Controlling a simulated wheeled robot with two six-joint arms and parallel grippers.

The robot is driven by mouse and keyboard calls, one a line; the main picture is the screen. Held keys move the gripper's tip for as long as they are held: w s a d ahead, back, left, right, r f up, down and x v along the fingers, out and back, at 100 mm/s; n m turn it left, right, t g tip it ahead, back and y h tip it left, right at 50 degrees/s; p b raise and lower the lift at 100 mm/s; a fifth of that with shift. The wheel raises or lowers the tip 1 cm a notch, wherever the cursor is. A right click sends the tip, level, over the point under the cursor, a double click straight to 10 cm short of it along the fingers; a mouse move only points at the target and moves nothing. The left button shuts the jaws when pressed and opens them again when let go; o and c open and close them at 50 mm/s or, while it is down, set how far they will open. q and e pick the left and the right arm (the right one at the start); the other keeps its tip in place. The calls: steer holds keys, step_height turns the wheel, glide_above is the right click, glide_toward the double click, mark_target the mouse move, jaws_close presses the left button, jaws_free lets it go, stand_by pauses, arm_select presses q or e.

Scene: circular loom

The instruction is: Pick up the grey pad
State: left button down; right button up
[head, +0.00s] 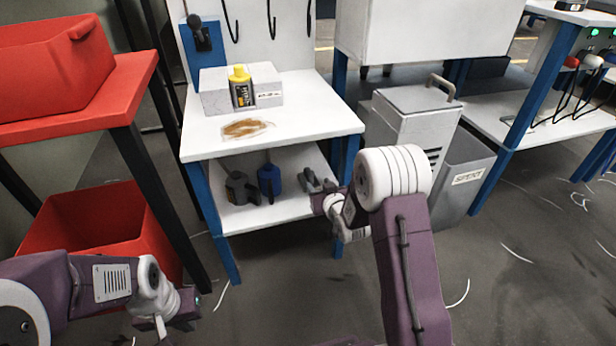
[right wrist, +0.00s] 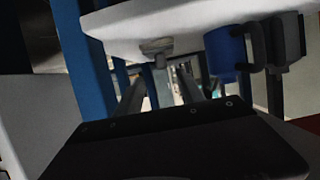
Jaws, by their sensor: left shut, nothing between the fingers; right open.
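A small grey piece with a short stem, which looks like the grey pad (right wrist: 157,46), is at the white lower shelf in the right wrist view. It lies beyond and between the spread fingers of my right gripper (right wrist: 160,92), apart from them. In the head view my right gripper (head: 319,184) is at the right front part of the lower shelf (head: 262,215); I cannot clearly separate the pad from the fingers there. My left gripper (head: 161,327) is shut and empty, low at the bottom left, away from the shelf.
A blue mug-like item (head: 269,180) and a dark grey one (head: 238,188) stand left of my right gripper on the shelf. A grey bin (head: 468,175) and red crates (head: 90,225) flank the table.

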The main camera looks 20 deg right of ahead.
mark_target(312, 179)
steer(key=p+x, duration=0.3)
steer(key=shift+w+r, duration=0.1)
steer(key=shift+r, duration=0.05)
steer(key=shift+w+f, duration=0.25)
steer(key=shift+f, duration=0.05)
steer(key=p, duration=0.1)
steer(key=w+p, duration=0.1)
steer(key=shift+w+a+r+p, duration=0.1)
steer(key=shift+a+r+p, duration=0.1)
steer(key=shift+p, duration=0.2)
steer(key=w+f+b, duration=0.2)
steer(key=shift+w+a+f, duration=0.1)
steer(key=shift+w+f, duration=0.1)
steer(key=shift+w, duration=0.65)
steer(key=shift+r, duration=0.1)
steer(key=shift+c, duration=0.6)
jaws_close()
